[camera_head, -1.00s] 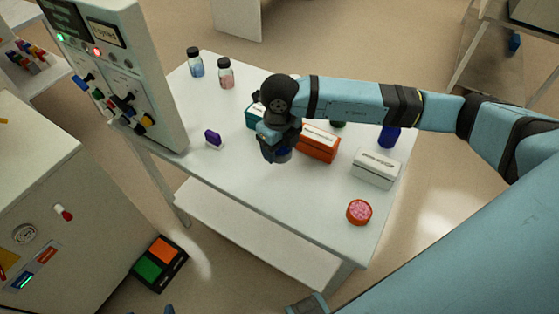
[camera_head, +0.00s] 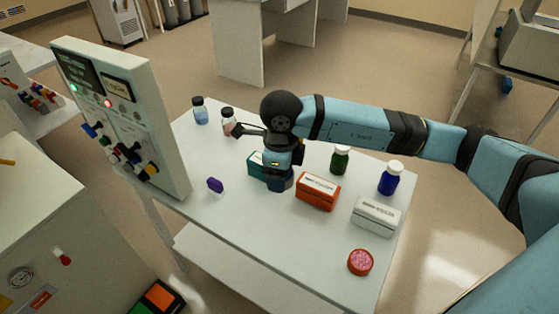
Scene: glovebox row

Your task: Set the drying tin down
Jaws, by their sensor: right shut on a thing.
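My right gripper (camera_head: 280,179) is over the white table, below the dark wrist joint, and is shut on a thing. A dark blue round shape at its lower end, which I take for the drying tin (camera_head: 280,186), is mostly hidden by the gripper and wrist. I cannot tell whether it touches the table. A dark part of my wrist juts left, close in the picture to the pink bottle. A separate round red tin with pink contents (camera_head: 360,262) sits at the table's front right. My left gripper is out of view.
The white table (camera_head: 290,235) is clear at front centre. A teal box (camera_head: 257,165), orange box (camera_head: 318,191) and white box (camera_head: 376,215) stand near my gripper. Bottles: blue (camera_head: 390,178), green (camera_head: 340,160), pink (camera_head: 228,121), pale blue (camera_head: 200,111). A purple item (camera_head: 215,185) and control panel (camera_head: 125,118) are left.

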